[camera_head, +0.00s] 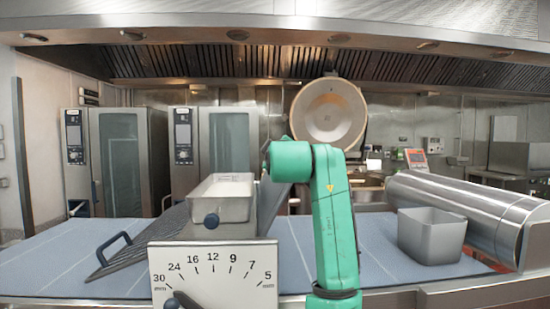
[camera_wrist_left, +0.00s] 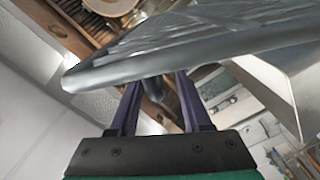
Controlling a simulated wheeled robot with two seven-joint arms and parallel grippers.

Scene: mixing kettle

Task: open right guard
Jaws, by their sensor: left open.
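A dark grey ridged panel (camera_head: 140,254) with a blue handle (camera_head: 113,247) slopes up beside the machine in the head view. Another dark grey panel edge (camera_head: 268,205) shows right of the metal tray, partly behind a green arm; I cannot tell which panel is the right guard. In the left wrist view, a grey sheet with a rounded edge (camera_wrist_left: 110,73) crosses in front of my left gripper (camera_wrist_left: 156,85) and covers its fingertips. The purple fingers are apart. A dark rounded piece shows between them; I cannot tell if they touch it. My right gripper is not in view.
A metal tray (camera_head: 222,196) sits above a white scale plate (camera_head: 222,275). A round kettle lid (camera_head: 328,112) is raised behind. Blue surface (camera_head: 50,260) is free at left.

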